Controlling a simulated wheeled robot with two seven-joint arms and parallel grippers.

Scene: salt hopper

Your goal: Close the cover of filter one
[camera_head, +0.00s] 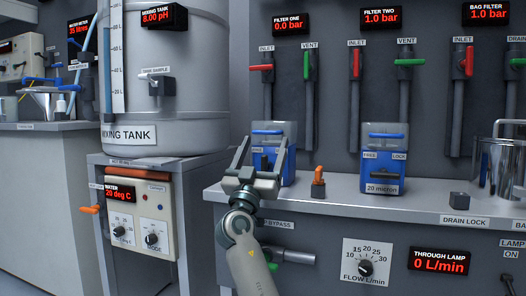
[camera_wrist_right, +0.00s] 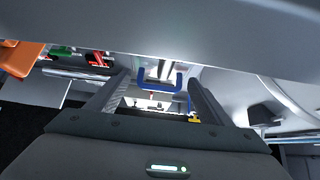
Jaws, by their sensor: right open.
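Filter one (camera_head: 289,165) is a blue box on the grey counter, with a clear, greyish cover (camera_head: 272,126) at its top. My right gripper (camera_head: 262,148) is in front of filter one, its two fingers pointing up and spread apart, hiding much of the box's front. In the right wrist view a blue U-shaped handle (camera_wrist_right: 178,83) shows between the open fingers (camera_wrist_right: 158,88), with no clear grip on it. I cannot tell from these views how far the cover is raised. My left gripper is not in view.
Filter two (camera_head: 381,170), a similar blue box with a clear top, stands to the right. An orange-handled valve (camera_head: 318,180) sits between the two. The mixing tank (camera_head: 185,90) stands at left. Inlet and vent pipes with red and green handles line the wall behind.

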